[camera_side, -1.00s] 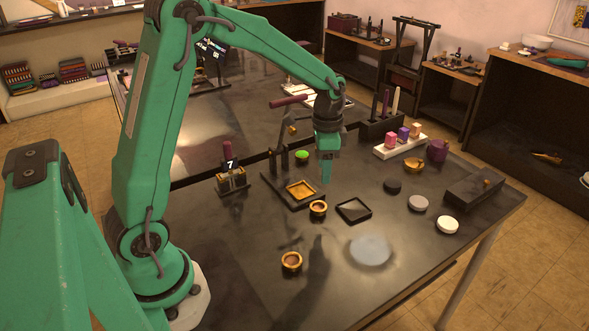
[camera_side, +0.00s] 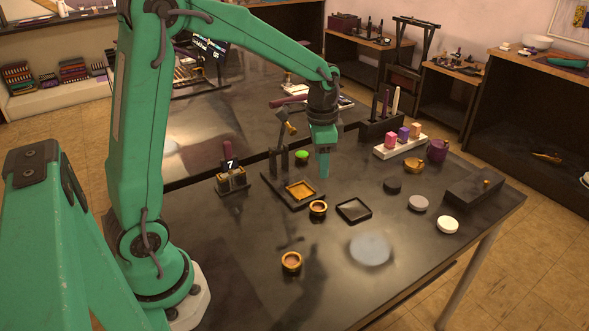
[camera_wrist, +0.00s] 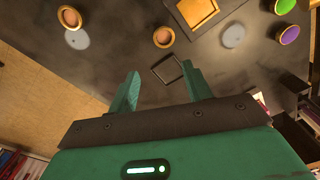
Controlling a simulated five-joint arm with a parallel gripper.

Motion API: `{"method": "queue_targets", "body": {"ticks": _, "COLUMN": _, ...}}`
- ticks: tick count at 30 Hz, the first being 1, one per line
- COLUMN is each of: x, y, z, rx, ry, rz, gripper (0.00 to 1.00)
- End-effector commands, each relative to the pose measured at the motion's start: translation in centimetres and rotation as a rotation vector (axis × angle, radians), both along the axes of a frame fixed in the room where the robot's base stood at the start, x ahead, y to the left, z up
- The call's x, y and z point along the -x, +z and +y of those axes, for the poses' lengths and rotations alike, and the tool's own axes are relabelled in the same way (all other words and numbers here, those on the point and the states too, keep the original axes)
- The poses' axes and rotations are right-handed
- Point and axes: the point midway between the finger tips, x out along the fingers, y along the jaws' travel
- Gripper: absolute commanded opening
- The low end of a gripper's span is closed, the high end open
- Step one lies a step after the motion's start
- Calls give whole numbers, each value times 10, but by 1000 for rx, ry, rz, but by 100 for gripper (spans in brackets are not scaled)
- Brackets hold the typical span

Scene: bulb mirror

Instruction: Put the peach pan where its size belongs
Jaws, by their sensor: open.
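Two small round pans with gold rims lie on the dark table. One pan (camera_side: 318,208) is beside the square gold tray (camera_side: 301,190); the other pan (camera_side: 291,261) is nearer the front. Both show brownish insides in the wrist view, at the upper middle (camera_wrist: 164,36) and the upper left (camera_wrist: 70,17); I cannot tell which is the peach one. My gripper (camera_side: 323,176) hangs above the table, behind a black square frame (camera_side: 354,210). It is open and empty, with its fingers (camera_wrist: 160,68) apart in the wrist view.
A green disc (camera_side: 302,154) is behind the gold tray. Black (camera_side: 392,186), grey (camera_side: 418,203) and white (camera_side: 447,225) discs lie to the right. The front left of the table is clear.

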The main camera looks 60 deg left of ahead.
Motion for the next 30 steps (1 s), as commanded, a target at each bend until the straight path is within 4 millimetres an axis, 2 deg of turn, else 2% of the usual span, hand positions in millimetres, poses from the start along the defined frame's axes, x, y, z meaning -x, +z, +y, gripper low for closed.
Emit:
{"method": "queue_targets", "body": {"ticks": 6, "x": 29, "y": 36, "z": -11, "rx": 0, "ry": 76, "rz": -80, "gripper": 50}}
{"method": "queue_targets", "body": {"ticks": 15, "x": 77, "y": 73, "z": -26, "rx": 17, "ry": 194, "rz": -192, "gripper": 50}}
{"method": "queue_targets", "body": {"ticks": 22, "x": 116, "y": 90, "z": -35, "rx": 44, "ry": 284, "rz": -277, "gripper": 50}}
{"method": "queue_targets", "body": {"ticks": 30, "x": 159, "y": 98, "z": -43, "rx": 90, "ry": 384, "rz": -373, "gripper": 50}}
